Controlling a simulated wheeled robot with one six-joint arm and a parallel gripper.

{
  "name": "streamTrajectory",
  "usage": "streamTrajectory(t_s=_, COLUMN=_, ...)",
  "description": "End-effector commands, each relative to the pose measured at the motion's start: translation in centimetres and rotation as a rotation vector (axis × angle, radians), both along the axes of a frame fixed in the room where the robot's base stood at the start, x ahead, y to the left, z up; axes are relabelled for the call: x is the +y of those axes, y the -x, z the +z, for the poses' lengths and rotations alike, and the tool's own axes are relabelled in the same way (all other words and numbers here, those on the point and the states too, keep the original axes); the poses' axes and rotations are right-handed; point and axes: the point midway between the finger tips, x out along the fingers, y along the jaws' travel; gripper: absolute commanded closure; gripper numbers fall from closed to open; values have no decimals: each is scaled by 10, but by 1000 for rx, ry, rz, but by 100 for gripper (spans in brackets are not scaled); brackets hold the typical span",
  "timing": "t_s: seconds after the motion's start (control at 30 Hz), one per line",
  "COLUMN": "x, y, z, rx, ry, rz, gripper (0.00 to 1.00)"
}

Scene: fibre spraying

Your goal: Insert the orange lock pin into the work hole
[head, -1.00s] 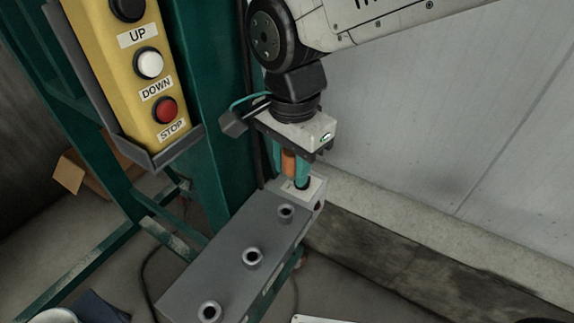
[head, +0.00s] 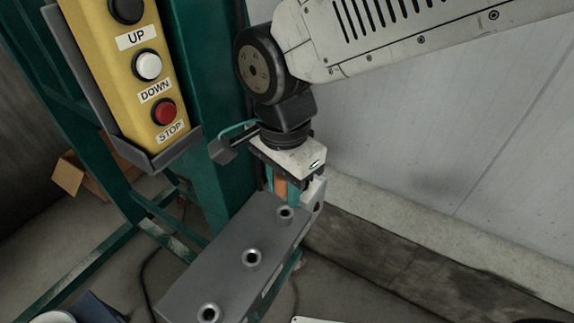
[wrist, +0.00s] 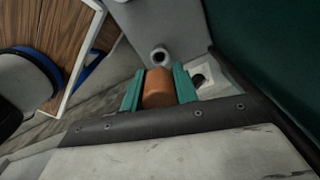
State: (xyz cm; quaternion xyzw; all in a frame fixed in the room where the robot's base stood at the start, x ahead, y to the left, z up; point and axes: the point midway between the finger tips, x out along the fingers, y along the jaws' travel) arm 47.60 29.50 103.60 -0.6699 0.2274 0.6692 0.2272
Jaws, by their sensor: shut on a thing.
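The orange lock pin (head: 281,187) is held upright between the teal fingers of my gripper (head: 283,192), beyond the far collared hole (head: 285,213) of the grey beam. The wrist view shows the pin (wrist: 158,88) between both fingers. Its lower end is hidden, so I cannot tell whether it touches the beam. A pale plate (head: 317,194) is at the beam's far end. In the wrist view a dark hole (wrist: 199,80) in a pale plate lies just right of the fingers, and a collared hole (wrist: 160,57) lies just ahead. Which one is the work hole is unclear.
The grey beam (head: 231,248) has two more collared holes, one in the middle (head: 251,257) and one near (head: 209,312). A green post (head: 215,120) and a yellow button box (head: 140,70) stand close on the left. A pale wall (head: 450,130) is on the right.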

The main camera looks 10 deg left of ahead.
Motion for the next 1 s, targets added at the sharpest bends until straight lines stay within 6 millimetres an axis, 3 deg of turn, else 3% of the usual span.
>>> streamTrajectory(t_s=0.33, x=0, y=0, z=-22, rx=1, ry=1, rz=0, gripper=94)
streamTrajectory(t_s=1.0, x=0, y=0, z=-24, rx=0, ry=0, rz=0, gripper=94)
